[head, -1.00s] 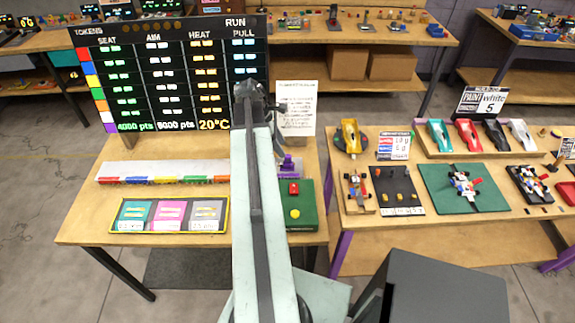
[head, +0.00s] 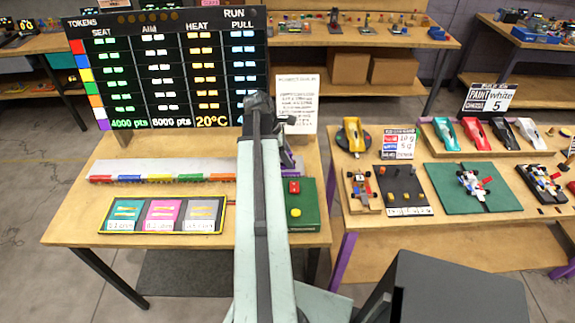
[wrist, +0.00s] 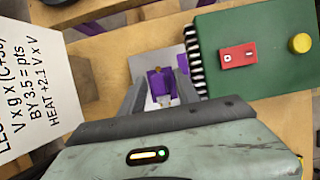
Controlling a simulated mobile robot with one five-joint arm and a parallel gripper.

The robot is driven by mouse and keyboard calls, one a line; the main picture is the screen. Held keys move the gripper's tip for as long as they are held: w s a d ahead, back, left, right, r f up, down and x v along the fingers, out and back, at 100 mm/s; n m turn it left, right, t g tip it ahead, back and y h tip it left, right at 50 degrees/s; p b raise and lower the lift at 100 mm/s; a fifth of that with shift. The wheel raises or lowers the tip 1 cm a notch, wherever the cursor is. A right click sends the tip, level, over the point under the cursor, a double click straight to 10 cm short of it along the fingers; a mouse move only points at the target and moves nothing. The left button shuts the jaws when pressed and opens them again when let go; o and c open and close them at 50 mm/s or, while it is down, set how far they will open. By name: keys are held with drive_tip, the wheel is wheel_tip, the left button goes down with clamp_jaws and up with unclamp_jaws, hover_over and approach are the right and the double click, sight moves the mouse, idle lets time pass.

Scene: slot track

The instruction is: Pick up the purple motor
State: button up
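The purple motor (wrist: 160,83) sits on a light grey plate (wrist: 142,66) in the wrist view. My gripper (wrist: 160,92) is over it, with one grey finger on each side of the motor. The fingers look spread, with a narrow gap beside the motor on the left; contact on the right is hard to judge. In the head view my arm covers most of the motor, and only a purple bit (head: 299,164) shows at the arm's right edge. My gripper's fingertips are hidden there.
A green box (head: 307,213) with a red switch (head: 294,187) and yellow button (head: 295,212) stands close to the motor. A white sign (head: 297,105) stands behind.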

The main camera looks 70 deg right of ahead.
clamp_jaws()
wheel_tip(320, 180, up, 10)
drive_tip(key=p, duration=1)
drive_tip(key=shift+r, duration=0.15)
drive_tip(key=shift+f, duration=0.3)
